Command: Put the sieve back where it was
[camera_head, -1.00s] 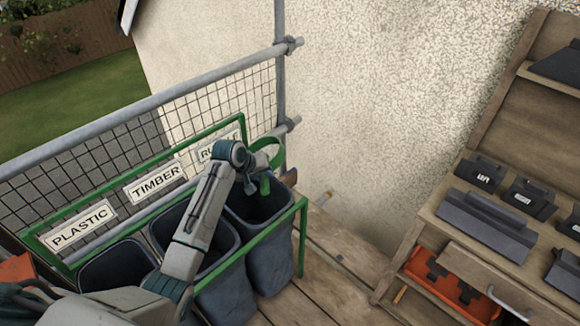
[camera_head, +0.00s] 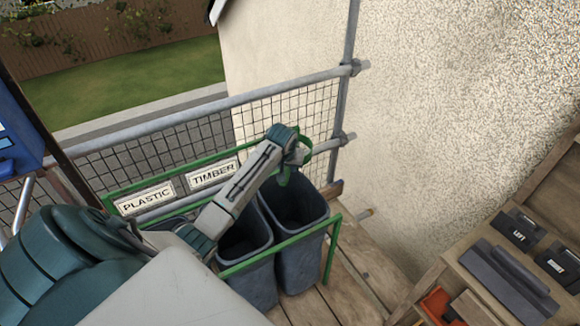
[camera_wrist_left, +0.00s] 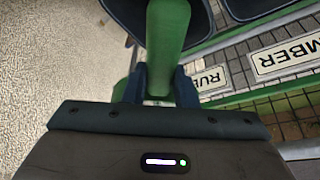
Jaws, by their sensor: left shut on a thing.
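My left gripper (camera_head: 297,156) is over the mouth of the right-hand dark bin (camera_head: 302,258), close to the mesh guard. It is shut on a green piece, which I take to be part of the sieve (camera_head: 322,146). In the left wrist view the green piece (camera_wrist_left: 168,35) stands between the two dark fingers (camera_wrist_left: 160,90), widening away from them. Most of the sieve is hidden by my arm, and its mesh cannot be made out. My right gripper is not in view.
The bins stand in a green frame (camera_head: 290,240) with PLASTIC (camera_head: 146,198) and TIMBER (camera_head: 213,174) signs. A scaffold rail (camera_head: 200,108) runs behind. A wooden shelf unit (camera_head: 470,285) with dark tools stands at right. The plank floor (camera_head: 350,290) between is mostly clear.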

